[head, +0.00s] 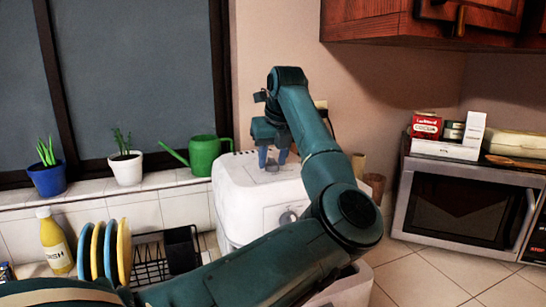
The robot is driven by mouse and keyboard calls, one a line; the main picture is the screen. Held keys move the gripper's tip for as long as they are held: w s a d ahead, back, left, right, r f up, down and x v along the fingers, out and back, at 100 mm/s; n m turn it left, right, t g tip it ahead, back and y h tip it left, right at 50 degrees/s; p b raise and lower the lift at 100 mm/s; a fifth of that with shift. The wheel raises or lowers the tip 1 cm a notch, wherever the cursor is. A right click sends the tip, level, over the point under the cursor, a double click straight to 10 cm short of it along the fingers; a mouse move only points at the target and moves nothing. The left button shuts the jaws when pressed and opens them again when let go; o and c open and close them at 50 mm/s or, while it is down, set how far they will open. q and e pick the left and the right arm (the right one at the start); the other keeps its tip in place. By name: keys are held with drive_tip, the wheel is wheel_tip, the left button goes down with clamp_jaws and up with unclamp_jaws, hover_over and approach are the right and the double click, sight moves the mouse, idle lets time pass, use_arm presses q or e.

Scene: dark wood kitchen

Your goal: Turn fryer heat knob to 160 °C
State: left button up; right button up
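The white fryer (235,190) stands on the counter in the middle of the head view, partly hidden behind my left arm. A small grey knob (272,166) shows on its top. My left gripper (273,160) is over the fryer's top with its fingers pointing down. The two fingers are apart, one on each side of the top knob; I cannot tell if they touch it. A round grey dial (288,217) shows on the fryer's front, beside my arm. Any temperature marks are too small to read. My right gripper is not in view.
A green watering can (205,154) and two potted plants stand on the sill at left. A dish rack (152,266) with plates and a yellow bottle (54,243) are at lower left. A microwave (455,208) with boxes on top stands at right. The tiled counter before it is clear.

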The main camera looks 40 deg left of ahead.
use_arm(q)
drive_tip(key=c, duration=0.6)
drive_tip(key=shift+o, duration=0.2)
